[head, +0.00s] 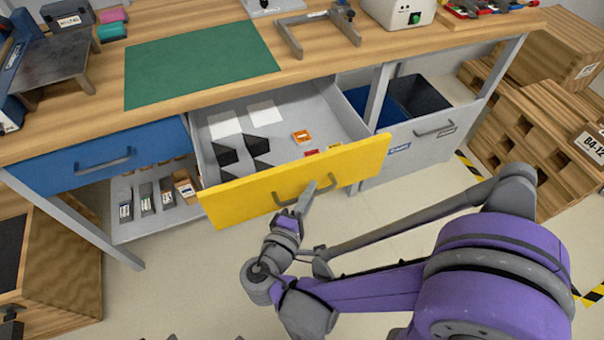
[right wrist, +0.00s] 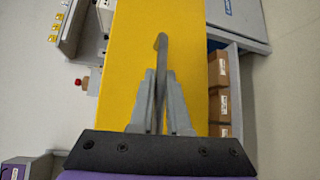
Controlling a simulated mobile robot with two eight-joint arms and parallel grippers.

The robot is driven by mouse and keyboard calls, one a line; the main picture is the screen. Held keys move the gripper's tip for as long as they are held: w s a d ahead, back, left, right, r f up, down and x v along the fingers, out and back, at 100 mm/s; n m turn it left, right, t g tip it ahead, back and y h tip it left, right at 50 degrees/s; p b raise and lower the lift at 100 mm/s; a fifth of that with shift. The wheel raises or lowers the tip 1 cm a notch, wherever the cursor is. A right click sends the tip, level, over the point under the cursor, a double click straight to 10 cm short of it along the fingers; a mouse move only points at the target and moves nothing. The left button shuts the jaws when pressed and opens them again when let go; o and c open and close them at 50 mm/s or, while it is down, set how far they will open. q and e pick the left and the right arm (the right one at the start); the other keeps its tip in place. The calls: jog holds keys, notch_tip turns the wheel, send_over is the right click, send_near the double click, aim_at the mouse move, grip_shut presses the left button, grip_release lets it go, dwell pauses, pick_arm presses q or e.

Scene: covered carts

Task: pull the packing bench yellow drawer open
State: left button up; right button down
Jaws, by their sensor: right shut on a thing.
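The yellow drawer (head: 240,200) of the packing bench (head: 90,120) stands pulled out, its inside showing behind the front panel. Its grey bar handle (head: 290,198) is on the front. In the right wrist view the yellow front (right wrist: 128,60) fills the middle, and my right gripper (right wrist: 160,85) is shut on the handle (right wrist: 161,48). Black pieces, white sheets and an orange box (head: 301,136) lie in the drawer. My left gripper is not in view.
A blue drawer (head: 100,165) is closed at the left. A grey bin drawer (head: 410,150) is at the right. A shelf with small boxes (head: 165,195) is below. Wooden crates (head: 540,140) stand at the right. The floor before the bench is clear apart from my arm.

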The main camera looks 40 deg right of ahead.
jog(key=shift+s+a, duration=0.25)
jog(key=shift+s, duration=0.85)
jog(key=c, duration=0.9)
grip_release()
jog(key=shift+a, duration=0.1)
jog(key=p+v, duration=0.1)
jog(key=v, duration=0.9)
jog(key=shift+s+a, duration=0.15)
jog(key=shift+a, duration=0.1)
